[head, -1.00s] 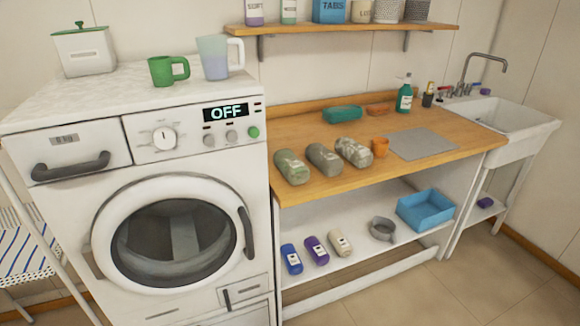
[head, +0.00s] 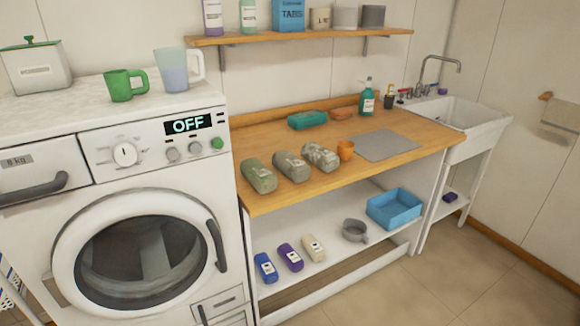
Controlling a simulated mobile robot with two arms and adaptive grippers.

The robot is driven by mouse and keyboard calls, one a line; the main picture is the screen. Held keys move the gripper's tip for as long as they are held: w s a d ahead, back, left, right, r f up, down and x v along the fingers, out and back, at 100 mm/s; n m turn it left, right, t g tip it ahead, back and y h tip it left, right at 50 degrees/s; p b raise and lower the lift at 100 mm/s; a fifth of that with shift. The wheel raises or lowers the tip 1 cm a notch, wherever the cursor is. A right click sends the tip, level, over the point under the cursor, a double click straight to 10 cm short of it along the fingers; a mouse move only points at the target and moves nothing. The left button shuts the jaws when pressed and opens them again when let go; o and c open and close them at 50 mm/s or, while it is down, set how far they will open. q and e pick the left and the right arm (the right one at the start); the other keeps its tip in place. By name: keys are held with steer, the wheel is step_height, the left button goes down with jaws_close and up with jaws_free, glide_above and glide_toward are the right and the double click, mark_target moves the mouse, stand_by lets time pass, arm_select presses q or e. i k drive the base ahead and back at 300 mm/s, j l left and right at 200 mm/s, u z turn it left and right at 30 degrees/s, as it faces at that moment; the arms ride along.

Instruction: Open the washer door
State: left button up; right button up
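The white washer (head: 185,190) stands at the left of the head view, and its display (head: 188,125) reads OFF. Its round door (head: 68,238) is shut, with a white ring around dark glass (head: 140,262). A dark grey handle (head: 217,246) sits upright on the right side of the door ring. A detergent drawer with a dark handle (head: 35,190) is at the upper left of the washer front. Neither of my grippers is in view.
Below is a white shelf with bottles and a blue bin (head: 394,208). A sink (head: 470,115) stands at the right. The floor (head: 450,285) in front is clear.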

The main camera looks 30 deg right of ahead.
mark_target(66, 283)
steer(key=i+l+z, duration=0.15)
steer(key=z, duration=0.35)
steer(key=i+z, duration=0.35)
steer(key=z, duration=0.15)
